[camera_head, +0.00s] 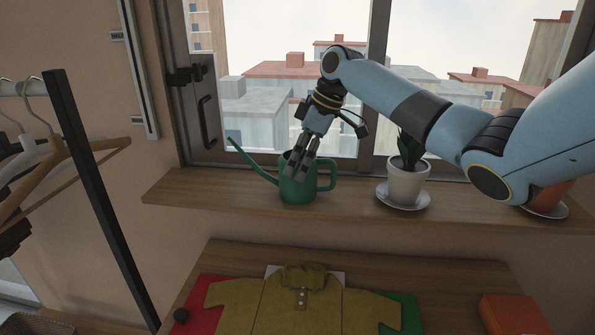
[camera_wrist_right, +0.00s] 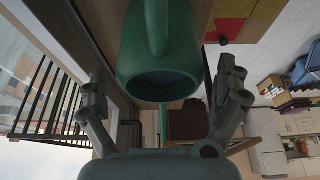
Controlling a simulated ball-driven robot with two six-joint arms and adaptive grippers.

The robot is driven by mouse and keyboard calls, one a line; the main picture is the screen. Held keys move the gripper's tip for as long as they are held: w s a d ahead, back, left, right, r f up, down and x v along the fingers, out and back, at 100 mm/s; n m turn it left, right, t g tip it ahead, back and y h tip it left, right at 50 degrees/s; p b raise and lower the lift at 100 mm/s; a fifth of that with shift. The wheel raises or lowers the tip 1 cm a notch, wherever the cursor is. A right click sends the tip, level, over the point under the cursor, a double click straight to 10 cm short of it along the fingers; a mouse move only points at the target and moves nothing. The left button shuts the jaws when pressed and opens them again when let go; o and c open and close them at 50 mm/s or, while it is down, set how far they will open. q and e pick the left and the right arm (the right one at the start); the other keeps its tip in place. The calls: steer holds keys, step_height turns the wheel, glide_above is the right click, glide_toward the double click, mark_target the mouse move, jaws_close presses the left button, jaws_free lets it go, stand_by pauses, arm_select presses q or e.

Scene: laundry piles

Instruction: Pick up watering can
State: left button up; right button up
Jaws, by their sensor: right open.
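A green watering can (camera_head: 299,188) stands upright on the wooden window sill, its long spout pointing up to the left and its handle on the right. My right gripper (camera_head: 299,172) reaches down over the can from above, its fingers in front of the can's top. In the right wrist view the can (camera_wrist_right: 160,55) fills the upper middle, its dark round opening facing the camera. There the right gripper's fingers (camera_wrist_right: 165,88) are spread apart, one on each side of the can, and hold nothing. Whether they touch it I cannot tell. My left gripper is not in view.
A potted plant (camera_head: 406,184) on a saucer stands on the sill (camera_head: 350,207), right of the can, below my right arm. Behind is the window. A yellow shirt (camera_head: 296,305) lies on the table below, with an orange box (camera_head: 515,315) to its right. A clothes rack (camera_head: 95,180) stands at left.

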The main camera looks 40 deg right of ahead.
steer(key=shift+w+a+f, duration=0.2)
steer(key=shift+f, duration=0.35)
steer(key=c, duration=1.4)
